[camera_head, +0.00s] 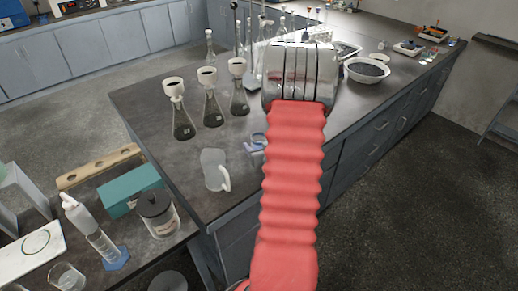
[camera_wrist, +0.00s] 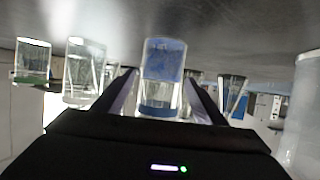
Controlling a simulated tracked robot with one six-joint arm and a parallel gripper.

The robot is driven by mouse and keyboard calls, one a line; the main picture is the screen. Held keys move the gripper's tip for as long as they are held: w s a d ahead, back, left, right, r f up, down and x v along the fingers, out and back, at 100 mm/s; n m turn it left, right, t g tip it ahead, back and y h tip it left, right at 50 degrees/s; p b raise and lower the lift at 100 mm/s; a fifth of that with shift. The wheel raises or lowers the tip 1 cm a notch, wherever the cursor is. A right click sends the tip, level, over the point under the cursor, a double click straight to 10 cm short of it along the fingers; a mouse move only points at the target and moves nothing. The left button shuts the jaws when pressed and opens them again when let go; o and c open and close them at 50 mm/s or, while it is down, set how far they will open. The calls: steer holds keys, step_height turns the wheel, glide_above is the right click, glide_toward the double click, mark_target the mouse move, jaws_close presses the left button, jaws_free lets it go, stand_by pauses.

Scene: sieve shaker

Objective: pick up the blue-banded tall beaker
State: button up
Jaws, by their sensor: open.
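The blue-banded tall beaker (camera_wrist: 164,62) is clear glass with a wide blue band, in the middle of the wrist view. That view appears upside down, with the grey bench surface along its top. My gripper (camera_wrist: 162,90) is open, its two dark fingers at the left and right of the beaker in the picture. I see no grip on the beaker, and I cannot tell how deep it sits between the fingers. I cannot make out the beaker or my gripper in the head view.
In the wrist view, clear beakers (camera_wrist: 83,72) stand to the left and a flask (camera_wrist: 232,94) to the right. A large pale vessel (camera_wrist: 303,115) is close at the right edge. In the head view, a white jug (camera_head: 214,170) and funnelled flasks (camera_head: 211,108) stand on the bench.

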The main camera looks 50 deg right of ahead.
steer(key=shift+x, duration=1.95)
steer(key=c, duration=1.3)
